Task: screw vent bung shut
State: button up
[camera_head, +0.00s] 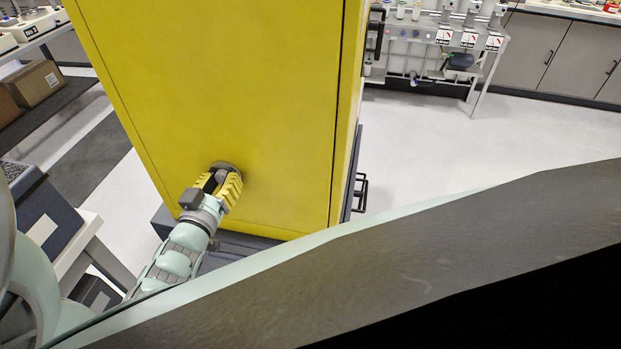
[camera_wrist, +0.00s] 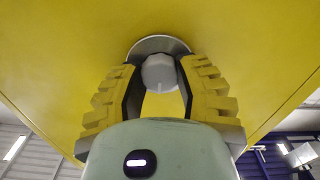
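The vent bung (camera_wrist: 159,73) is a pale grey round knob with a small light mark on its face. It sits in a grey round collar (camera_wrist: 150,44) on the yellow cabinet wall (camera_head: 270,100). My gripper (camera_head: 226,176) is at the lower part of that wall, in front of the collar. In the wrist view its two yellow ribbed fingers (camera_wrist: 158,70) stand on either side of the bung, with their tips close to the collar. I cannot tell whether the fingers touch the bung. In the head view the gripper hides most of the bung.
The yellow cabinet stands on a dark base (camera_head: 250,245). A dark printer-like box (camera_head: 45,215) on a pale stand is at the left. A shelf with a cardboard box (camera_head: 35,82) is behind it. Open pale floor (camera_head: 430,140) lies to the right, before a bench with valves (camera_head: 445,37).

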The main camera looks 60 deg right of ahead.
jog(key=o, duration=0.5)
jog(key=shift+o, duration=0.2)
jog(key=v, duration=1.2)
